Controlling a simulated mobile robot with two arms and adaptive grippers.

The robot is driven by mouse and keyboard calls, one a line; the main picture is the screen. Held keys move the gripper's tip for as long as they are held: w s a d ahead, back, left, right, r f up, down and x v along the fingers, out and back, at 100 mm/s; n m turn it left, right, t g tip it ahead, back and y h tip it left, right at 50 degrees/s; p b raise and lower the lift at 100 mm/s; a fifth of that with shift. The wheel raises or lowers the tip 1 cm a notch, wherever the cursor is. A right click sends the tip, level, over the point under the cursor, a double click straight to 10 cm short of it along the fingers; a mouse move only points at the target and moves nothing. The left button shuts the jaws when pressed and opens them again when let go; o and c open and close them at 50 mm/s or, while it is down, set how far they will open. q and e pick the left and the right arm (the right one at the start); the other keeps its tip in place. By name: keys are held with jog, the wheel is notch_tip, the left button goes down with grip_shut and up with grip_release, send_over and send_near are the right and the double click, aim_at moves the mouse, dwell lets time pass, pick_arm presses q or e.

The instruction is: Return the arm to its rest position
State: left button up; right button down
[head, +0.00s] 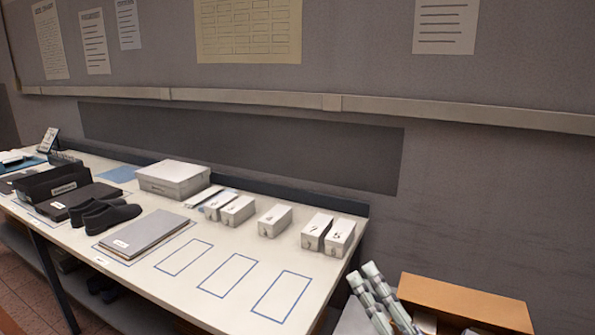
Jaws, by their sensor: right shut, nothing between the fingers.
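What seems to be my right gripper (363,273) shows at the bottom right of the head view, beyond the right end of the table. Its two pale, segmented fingers lie side by side, pointing up and to the left. It is shut and empty. It is apart from the table and the white boxes in the picture. The rest of that arm is cut off by the lower edge. My left gripper is not in view.
The white table (210,262) holds several small white boxes (275,221), a larger white box (173,178), a grey board (147,232), black shoes (112,217) and a dark tray (52,183). Outlined front spaces are empty. A brown carton (465,303) stands at bottom right.

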jog(key=d+f+m+g+h, duration=0.2)
jog(key=d+f+m+h, duration=0.3)
jog(key=f+m, duration=0.3)
jog(key=d+f+m+g+h, duration=0.2)
jog(key=d+f+m+h, duration=0.35)
jog(key=f+m, duration=0.2)
jog(key=s+a+f+m+g, duration=0.1)
jog(key=s+f+m+g, duration=1.15)
jog(key=s+f, duration=0.95)
notch_tip(320, 180, down, 27)
jog(key=s+n+g+b, duration=0.1)
jog(key=g+b, duration=0.1)
jog(key=b, duration=0.1)
jog(key=s+d+f+b, duration=0.3)
jog(key=s+f, duration=1.4)
jog(key=f, duration=0.3)
jog(key=shift+s+f+g, duration=0.25)
jog(key=shift+s+g, duration=0.05)
jog(key=shift+g, duration=0.15)
